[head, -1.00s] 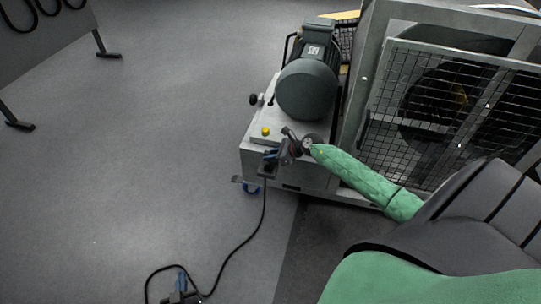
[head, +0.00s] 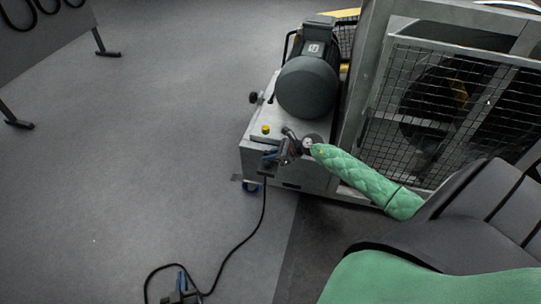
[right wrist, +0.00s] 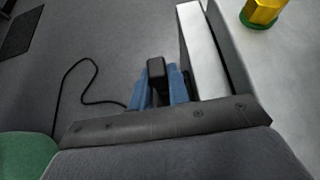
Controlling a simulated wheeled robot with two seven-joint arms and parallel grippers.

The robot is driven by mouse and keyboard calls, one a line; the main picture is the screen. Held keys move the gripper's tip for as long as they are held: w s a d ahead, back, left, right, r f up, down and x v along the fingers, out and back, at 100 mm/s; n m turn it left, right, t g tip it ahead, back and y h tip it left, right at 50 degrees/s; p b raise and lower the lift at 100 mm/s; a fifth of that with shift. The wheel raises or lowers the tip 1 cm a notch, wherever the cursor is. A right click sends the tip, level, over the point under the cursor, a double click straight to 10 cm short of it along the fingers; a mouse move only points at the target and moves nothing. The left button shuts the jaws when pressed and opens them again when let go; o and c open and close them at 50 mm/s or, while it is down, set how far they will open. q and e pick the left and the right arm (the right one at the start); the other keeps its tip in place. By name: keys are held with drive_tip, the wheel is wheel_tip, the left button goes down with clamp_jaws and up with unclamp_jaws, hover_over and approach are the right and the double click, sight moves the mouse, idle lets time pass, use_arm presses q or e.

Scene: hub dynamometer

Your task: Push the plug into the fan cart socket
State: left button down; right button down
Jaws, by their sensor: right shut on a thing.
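The fan cart (head: 335,180) stands at the right of the head view, with a grey motor on its low front housing. My right gripper (head: 269,157) is at the housing's front left edge. In the right wrist view its blue fingers (right wrist: 158,90) are shut on the black plug (right wrist: 156,70). A black cable (head: 262,215) hangs from there to the floor. The socket cannot be made out, so I cannot tell whether the plug touches it. My left gripper (head: 180,284) is low at the bottom edge, by the cable's other end; its jaws are unclear.
A yellow button (head: 265,129) and a black knob (head: 254,98) are on the housing; the yellow button with a green base also shows in the right wrist view (right wrist: 263,12). A mesh guard (head: 440,110) covers the fan. The grey floor (head: 150,140) at left is open.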

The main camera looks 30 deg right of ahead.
drive_tip(key=shift+f+b, duration=0.45)
drive_tip(key=shift+f, duration=0.2)
drive_tip(key=c, duration=1.3)
unclamp_jaws()
drive_tip(key=shift+o, duration=0.2)
drive_tip(key=shift+r, duration=0.1)
drive_tip(key=r+p, duration=0.6)
drive_tip(key=r, duration=0.3)
drive_tip(key=shift+a+p, duration=0.2)
drive_tip(key=shift+p, duration=0.2)
drive_tip(key=s+a+r+p, duration=0.1)
drive_tip(key=a+r+p, duration=0.5)
drive_tip(key=r, duration=0.3)
drive_tip(key=a+r+n+g+y+p, duration=0.1)
drive_tip(key=a+r+p, duration=0.6)
drive_tip(key=r, duration=0.3)
drive_tip(key=shift+s+r, duration=0.15)
drive_tip(key=shift+s, duration=0.2)
